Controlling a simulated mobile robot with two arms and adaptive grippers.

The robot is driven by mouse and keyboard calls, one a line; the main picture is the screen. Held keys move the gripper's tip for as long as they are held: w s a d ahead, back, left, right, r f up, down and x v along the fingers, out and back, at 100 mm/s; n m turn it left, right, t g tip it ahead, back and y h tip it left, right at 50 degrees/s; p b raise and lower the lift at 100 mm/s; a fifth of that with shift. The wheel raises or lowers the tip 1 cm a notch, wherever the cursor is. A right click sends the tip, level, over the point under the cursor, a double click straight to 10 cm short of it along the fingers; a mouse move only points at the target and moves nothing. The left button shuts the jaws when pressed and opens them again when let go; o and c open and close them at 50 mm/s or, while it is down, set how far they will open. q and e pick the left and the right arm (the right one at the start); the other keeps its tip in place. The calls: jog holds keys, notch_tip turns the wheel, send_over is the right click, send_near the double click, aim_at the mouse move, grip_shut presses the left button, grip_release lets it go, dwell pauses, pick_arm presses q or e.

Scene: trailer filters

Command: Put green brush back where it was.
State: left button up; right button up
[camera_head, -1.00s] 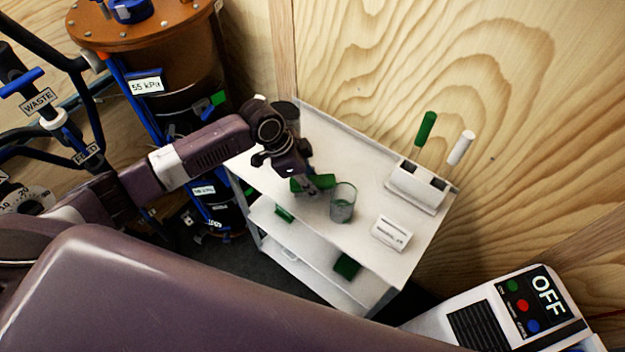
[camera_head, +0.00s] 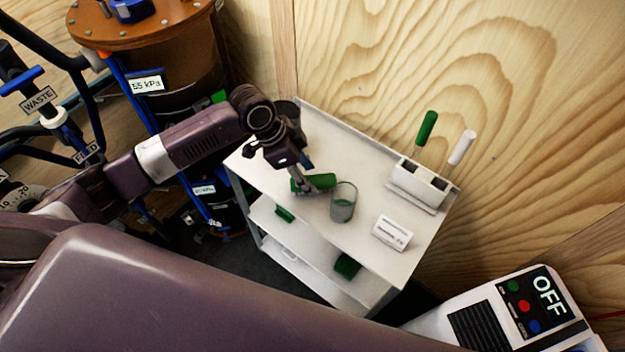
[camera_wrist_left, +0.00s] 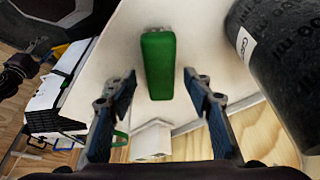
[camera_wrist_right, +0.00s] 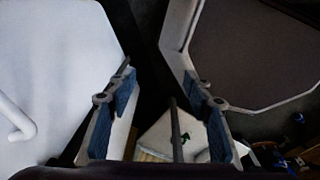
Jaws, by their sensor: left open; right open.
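A brush with a green handle (camera_head: 427,128) stands upright in the white holder (camera_head: 417,190) at the cart's back right, beside a white-handled brush (camera_head: 462,147). My left gripper (camera_head: 312,180) is over the cart top at a green block (camera_head: 322,181) lying there. In the left wrist view the green block (camera_wrist_left: 158,64) lies ahead, between the open fingers (camera_wrist_left: 158,108); I cannot tell whether they touch it. My right gripper (camera_wrist_right: 160,100) is open and empty in the right wrist view, away from the brushes.
A glass beaker (camera_head: 343,203) with green contents stands right of the left gripper. A white label stand (camera_head: 392,233) is near the cart's front right. A dark cylinder (camera_wrist_left: 275,65) is close on the right in the left wrist view. The lower shelf holds green items (camera_head: 347,266).

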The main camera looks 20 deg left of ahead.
pick_arm(q)
jog(key=v, duration=0.8)
jog(key=shift+r+b, duration=0.3)
jog(key=shift+f, duration=0.1)
jog(key=shift+n, duration=0.3)
jog(key=s+d+f, duration=0.4)
jog(key=d, duration=0.1)
jog(key=shift+s+d+f, duration=0.2)
jog(key=shift+s+f, duration=0.1)
jog(key=shift+f, duration=0.05)
jog(key=s+d+f+n+t, duration=0.1)
jog(key=s+d+f+n, duration=0.15)
jog(key=s, duration=0.25)
jog(key=s+a+f+n+y, duration=0.35)
jog(key=s+a+n, duration=0.5)
jog(key=s, duration=0.45)
notch_tip(320, 180, down, 26)
jog(key=s, duration=0.1)
jog(key=s+a+f+g, duration=0.1)
jog(key=s+a+f, duration=0.1)
jog(key=s+f, duration=0.6)
jog(key=s+a+f+m+g, duration=0.1)
jog(key=s+f, duration=0.7)
jog(key=s, duration=0.1)
jog(key=shift+s+a+y, duration=0.15)
jog(key=shift+a+y, duration=0.2)
